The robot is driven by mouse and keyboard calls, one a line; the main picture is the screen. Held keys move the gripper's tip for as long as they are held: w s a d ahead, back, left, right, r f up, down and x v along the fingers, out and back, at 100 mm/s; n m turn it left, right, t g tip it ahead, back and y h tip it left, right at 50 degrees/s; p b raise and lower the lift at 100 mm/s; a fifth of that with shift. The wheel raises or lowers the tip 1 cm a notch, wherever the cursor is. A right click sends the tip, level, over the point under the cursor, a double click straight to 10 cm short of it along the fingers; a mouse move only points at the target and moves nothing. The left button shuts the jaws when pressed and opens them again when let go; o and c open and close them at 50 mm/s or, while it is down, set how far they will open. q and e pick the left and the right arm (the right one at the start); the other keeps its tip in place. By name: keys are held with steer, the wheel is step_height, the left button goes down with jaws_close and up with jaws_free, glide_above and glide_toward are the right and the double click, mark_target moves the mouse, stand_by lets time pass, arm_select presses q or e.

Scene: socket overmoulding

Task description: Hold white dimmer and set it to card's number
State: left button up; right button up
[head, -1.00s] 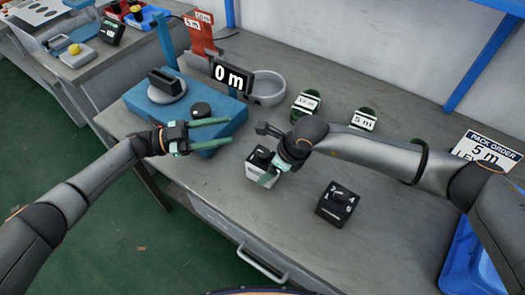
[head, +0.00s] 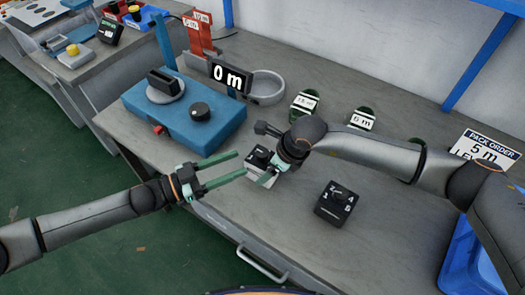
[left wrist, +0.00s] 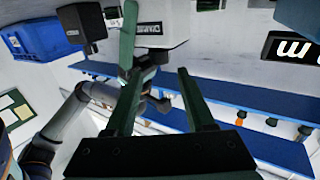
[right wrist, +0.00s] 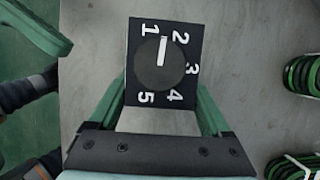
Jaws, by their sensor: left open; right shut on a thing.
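The white dimmer (head: 259,182) is a white box with a black top and round knob. My right gripper (head: 266,174) is shut on it, fingers along opposite sides. In the right wrist view the dimmer's black face (right wrist: 140,32) shows numbers 1 to 5, and the knob's white pointer (right wrist: 162,51) aims between 1 and 2. My left gripper (head: 243,163) is open and empty, its fingertips just left of the dimmer. In the left wrist view the white dimmer (left wrist: 172,27) is just beyond the open fingers. The order card (head: 487,151) reads 5 m.
A black dimmer (head: 336,204) stands right of the white one. A blue machine (head: 185,125) with a black knob (head: 200,111) and a 0 m display (head: 230,77) stands left. Green coils (head: 305,105) lie behind. A blue bin (head: 488,245) is at right.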

mark_target(262, 152)
arm_select(q)
steer(key=x, duration=0.8)
steer(key=shift+w+d, duration=0.1)
steer(key=shift+d, duration=0.05)
jaws_close()
